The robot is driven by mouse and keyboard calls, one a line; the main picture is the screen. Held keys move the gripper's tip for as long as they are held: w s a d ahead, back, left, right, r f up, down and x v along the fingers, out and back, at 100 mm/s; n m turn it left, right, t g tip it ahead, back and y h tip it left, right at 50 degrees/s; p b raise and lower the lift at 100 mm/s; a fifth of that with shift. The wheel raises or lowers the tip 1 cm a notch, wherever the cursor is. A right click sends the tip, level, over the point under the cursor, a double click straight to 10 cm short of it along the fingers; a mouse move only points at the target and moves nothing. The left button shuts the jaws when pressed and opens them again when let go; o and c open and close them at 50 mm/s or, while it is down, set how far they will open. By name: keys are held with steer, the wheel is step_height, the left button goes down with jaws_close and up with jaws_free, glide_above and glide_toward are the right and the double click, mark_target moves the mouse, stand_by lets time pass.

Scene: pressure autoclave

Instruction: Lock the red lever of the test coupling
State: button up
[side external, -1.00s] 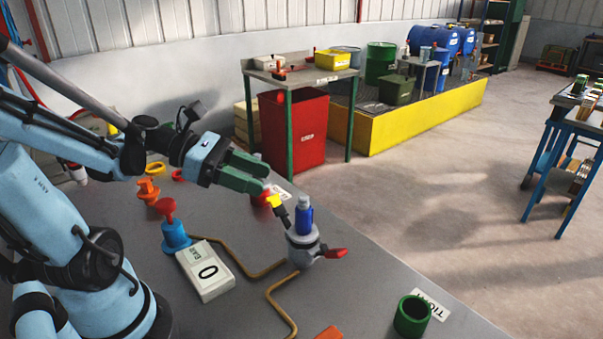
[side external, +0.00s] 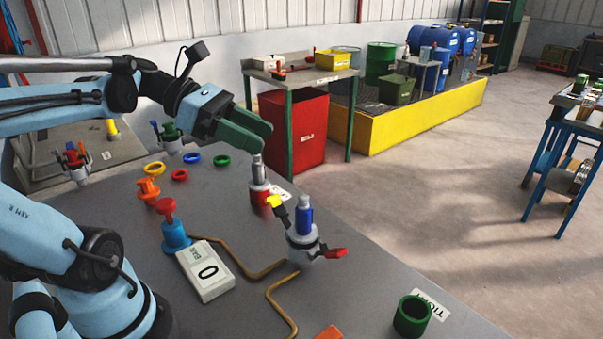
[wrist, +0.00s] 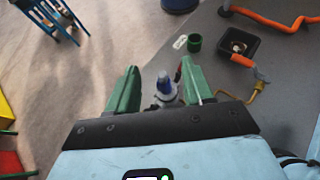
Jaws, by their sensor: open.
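The test coupling (side external: 302,240) is a grey fitting with a blue cylinder on top, standing on the grey bench. Its red lever (side external: 331,253) sticks out to the right, and a yellow-tipped black lever (side external: 278,206) sticks up to the left. In the wrist view the coupling (wrist: 165,87) shows between my fingers, farther down; a bit of red beside the right finger may be the lever. My gripper (side external: 257,136), with green fingers, is open and empty, above and left of the coupling, apart from it.
A red-based silver fitting (side external: 260,185) stands behind the coupling, below my gripper. A white gauge box (side external: 205,270) and a blue fitting with a red top (side external: 174,232) stand left. Brown tubing (side external: 250,268) runs on the bench.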

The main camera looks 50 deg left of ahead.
steer(key=w+d+f+m+g+y, duration=0.2)
steer(key=w+d+m+g+y, duration=0.25)
steer(key=d+g, duration=0.35)
steer(key=m+y, duration=0.4)
steer(key=y, duration=0.1)
glide_above(339, 250)
steer(key=f, duration=0.2)
steer(key=shift+g, duration=0.3)
step_height(339, 250, down, 13)
steer(key=shift+r, duration=0.1)
jaws_close()
